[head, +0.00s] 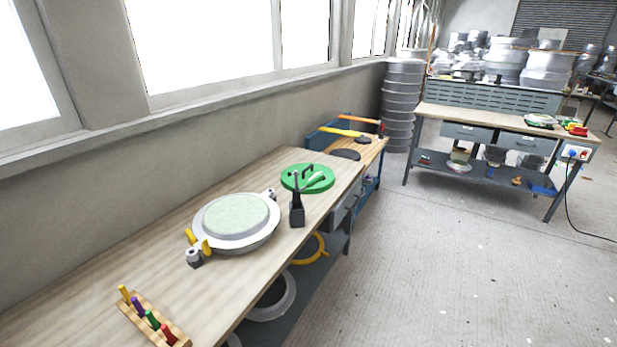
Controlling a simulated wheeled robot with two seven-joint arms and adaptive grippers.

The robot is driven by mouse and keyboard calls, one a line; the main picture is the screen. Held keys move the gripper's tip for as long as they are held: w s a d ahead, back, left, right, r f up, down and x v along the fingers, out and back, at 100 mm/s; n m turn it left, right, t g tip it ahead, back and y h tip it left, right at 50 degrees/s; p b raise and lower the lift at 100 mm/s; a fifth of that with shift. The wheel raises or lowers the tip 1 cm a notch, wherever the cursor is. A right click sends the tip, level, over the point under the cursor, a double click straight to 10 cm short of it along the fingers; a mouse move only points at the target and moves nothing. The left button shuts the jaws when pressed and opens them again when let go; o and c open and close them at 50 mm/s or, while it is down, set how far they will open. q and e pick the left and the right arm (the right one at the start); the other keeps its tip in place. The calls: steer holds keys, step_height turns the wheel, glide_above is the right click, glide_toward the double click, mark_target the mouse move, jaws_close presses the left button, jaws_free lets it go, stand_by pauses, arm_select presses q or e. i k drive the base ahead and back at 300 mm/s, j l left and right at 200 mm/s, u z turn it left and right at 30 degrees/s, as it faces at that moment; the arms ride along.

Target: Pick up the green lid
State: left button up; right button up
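The green lid (292,182) is a round disc with a raised handle on top. It lies flat near the far end of the long wooden workbench (170,262), close to its right edge. A dark upright object (297,214) with a thin stem stands in front of the lid and covers a small part of it. Neither of my grippers shows in the head view.
A round white mould (236,218) with yellow and grey clamps lies left of the lid. A wooden rack (152,318) with coloured pegs is at the near end. Windows and a wall run along the left. Open concrete floor (430,270) lies right of the bench.

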mark_target(308, 173)
steer(key=i+l+z, duration=0.1)
steer(key=i, duration=0.3)
steer(key=i+l+z, duration=0.1)
steer(key=i+l, duration=0.15)
steer(key=i, duration=0.2)
steer(key=i+l, duration=0.15)
steer(key=i, duration=0.3)
steer(key=z, duration=0.05)
